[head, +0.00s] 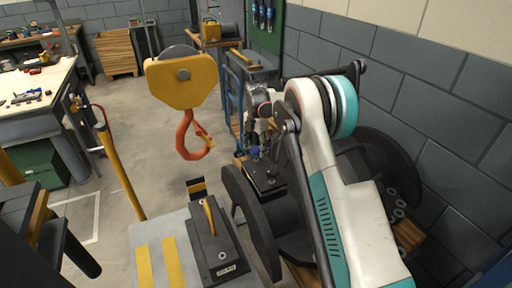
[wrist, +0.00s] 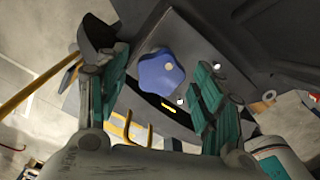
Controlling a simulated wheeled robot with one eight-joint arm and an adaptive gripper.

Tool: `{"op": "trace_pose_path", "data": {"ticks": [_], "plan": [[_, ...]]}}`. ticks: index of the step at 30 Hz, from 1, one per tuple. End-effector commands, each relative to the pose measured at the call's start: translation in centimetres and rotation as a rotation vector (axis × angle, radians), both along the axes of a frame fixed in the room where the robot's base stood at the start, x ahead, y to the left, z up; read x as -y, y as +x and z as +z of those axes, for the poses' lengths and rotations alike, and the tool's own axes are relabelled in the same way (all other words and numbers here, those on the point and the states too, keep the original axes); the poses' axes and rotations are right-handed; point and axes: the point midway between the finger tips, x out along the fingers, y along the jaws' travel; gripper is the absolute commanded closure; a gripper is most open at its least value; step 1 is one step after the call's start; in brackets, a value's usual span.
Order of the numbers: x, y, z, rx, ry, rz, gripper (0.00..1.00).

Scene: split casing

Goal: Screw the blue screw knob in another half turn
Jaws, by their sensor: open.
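The blue screw knob (wrist: 162,76) is a rounded, lobed star with a pale dot near one edge. It sits on a dark grey plate of the casing (wrist: 205,45). In the head view the knob (head: 254,151) is a small blue spot on top of the dark casing part (head: 268,182), just below my gripper (head: 255,143). My gripper (wrist: 161,68) is open in the wrist view. Its two teal-padded fingers stand on either side of the knob, with visible gaps. I cannot tell how deep the knob is screwed in.
A yellow crane block with an orange hook (head: 188,135) hangs left of my arm. A dark block with a yellow handle (head: 216,240) stands on a grey, yellow-striped surface in front. Large dark discs (head: 248,220) flank the casing. A block wall is close on the right.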

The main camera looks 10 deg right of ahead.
Motion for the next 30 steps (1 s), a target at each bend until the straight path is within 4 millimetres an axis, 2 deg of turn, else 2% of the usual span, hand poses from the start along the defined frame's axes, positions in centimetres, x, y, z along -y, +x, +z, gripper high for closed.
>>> {"op": "trace_pose_path", "data": {"ticks": [4,10,20,30], "plan": [[0.00,0.00,0.03,0.000,0.000,0.000,0.39],[0.00,0.00,0.03,0.000,0.000,0.000,0.84],[-0.01,0.01,0.04,0.000,0.000,-0.023,0.84],[-0.01,0.02,0.07,0.000,0.000,-0.216,0.84]]}}
